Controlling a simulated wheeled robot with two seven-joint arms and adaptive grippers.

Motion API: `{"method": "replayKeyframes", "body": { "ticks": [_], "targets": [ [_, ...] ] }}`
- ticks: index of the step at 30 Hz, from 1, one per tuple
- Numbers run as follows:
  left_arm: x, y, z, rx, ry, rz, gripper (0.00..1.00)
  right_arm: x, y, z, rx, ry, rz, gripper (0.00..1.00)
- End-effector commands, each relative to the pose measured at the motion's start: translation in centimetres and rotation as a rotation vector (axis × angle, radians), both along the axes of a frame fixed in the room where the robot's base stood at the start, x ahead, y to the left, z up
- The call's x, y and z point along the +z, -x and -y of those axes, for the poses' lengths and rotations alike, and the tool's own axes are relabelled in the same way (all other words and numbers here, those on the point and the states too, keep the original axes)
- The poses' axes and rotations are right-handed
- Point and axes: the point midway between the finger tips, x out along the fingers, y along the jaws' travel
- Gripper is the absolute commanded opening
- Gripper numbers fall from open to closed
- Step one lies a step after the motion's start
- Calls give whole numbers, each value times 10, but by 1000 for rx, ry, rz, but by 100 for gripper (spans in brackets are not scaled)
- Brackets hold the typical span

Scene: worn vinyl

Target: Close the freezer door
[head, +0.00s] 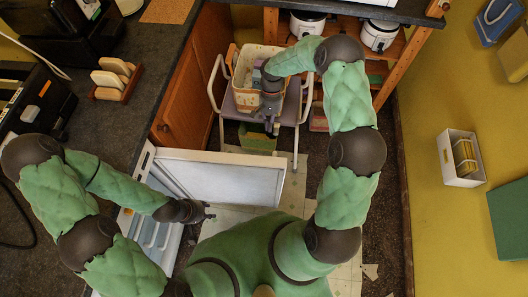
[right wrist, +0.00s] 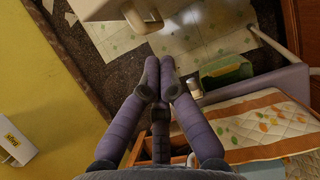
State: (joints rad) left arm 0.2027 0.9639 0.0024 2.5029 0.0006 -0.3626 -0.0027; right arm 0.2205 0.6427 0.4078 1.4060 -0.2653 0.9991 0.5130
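The freezer (head: 150,238) is a low white unit at the lower left of the head view, below the dark counter, with pale inner shelves or drawers showing. Its white door (head: 232,180) stands open, swung out to the right across the floor. My left gripper (head: 209,211) is at the near side of the door, close to its lower edge; I cannot tell whether it touches. Its fingers are too small to judge. My right gripper (head: 270,124) is over the chair, away from the door. In the right wrist view its purple fingers (right wrist: 158,78) are together, with nothing visible between them.
A chair (head: 216,88) with a patterned cushion (right wrist: 262,125) stands beyond the door. A green box (head: 257,138) lies below it. Wooden shelving (head: 392,75) with white cookers is at the back. Wooden cabinets (head: 190,80) are left, a yellow wall right. Some tiled floor (head: 293,196) is clear.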

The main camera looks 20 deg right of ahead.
Motion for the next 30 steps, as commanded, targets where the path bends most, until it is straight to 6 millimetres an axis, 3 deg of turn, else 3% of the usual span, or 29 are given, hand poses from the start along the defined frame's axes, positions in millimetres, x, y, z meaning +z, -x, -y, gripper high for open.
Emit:
{"method": "replayKeyframes", "body": {
  "ticks": [4,13,27,30],
  "targets": [
    [-19,0,0,0,0,-1,40,-18,0,0,0,0,0,0],
    [-27,0,0,0,0,-1,40,-39,6,-3,1,0,-2,0],
    [-49,0,0,0,0,0,40,-119,35,-18,1,-1,-3,0],
    [-51,0,0,0,0,0,40,-115,48,-26,2,0,0,0]
  ]
}}
